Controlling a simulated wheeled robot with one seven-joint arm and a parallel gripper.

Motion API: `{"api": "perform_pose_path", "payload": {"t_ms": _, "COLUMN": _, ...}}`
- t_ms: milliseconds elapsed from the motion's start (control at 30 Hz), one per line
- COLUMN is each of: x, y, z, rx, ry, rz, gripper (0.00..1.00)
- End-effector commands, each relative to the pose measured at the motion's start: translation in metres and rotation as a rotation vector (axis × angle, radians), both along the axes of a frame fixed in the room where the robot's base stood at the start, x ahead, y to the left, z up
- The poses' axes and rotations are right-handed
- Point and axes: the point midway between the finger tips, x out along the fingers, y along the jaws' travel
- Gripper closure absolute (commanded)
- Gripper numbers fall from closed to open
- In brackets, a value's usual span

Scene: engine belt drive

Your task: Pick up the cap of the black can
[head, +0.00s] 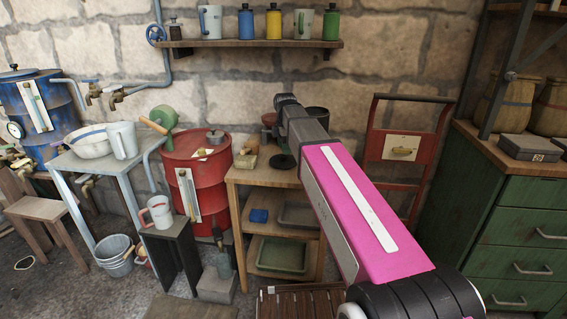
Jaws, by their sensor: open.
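A dark can-like cylinder (319,117), probably the black can, stands at the back of the wooden bench, partly hidden by my arm. A flat black round piece (283,161) lies on the bench top, left of my arm. It may be the cap, but it is too small to tell. My pink and dark grey arm reaches over the bench from the lower right. Its fingers are not visible, so I cannot tell how they stand relative to the can or the round piece.
The wooden bench (240,177) also holds small items on top and trays below. A red drum (184,182) stands to its left, a red hand truck (374,136) behind to its right. A green cabinet (500,240) stands at the right. A wall shelf (225,43) holds bottles and mugs.

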Motion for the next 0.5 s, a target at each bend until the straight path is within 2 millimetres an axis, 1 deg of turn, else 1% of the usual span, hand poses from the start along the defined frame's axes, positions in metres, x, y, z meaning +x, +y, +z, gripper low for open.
{"api": "perform_pose_path", "payload": {"t_ms": 200, "x": 0.003, "y": 0.005, "z": -0.029, "rx": 0.000, "ry": 0.002, "rz": 0.000, "gripper": 0.45}}
{"api": "perform_pose_path", "payload": {"t_ms": 300, "x": 0.003, "y": 0.004, "z": -0.039, "rx": 0.000, "ry": 0.000, "rz": 0.000, "gripper": 0.45}}
{"api": "perform_pose_path", "payload": {"t_ms": 400, "x": 0.004, "y": 0.004, "z": -0.044, "rx": 0.000, "ry": 0.000, "rz": 0.000, "gripper": 0.45}}
{"api": "perform_pose_path", "payload": {"t_ms": 500, "x": 0.004, "y": 0.004, "z": -0.043, "rx": 0.000, "ry": 0.000, "rz": 0.000, "gripper": 0.45}}
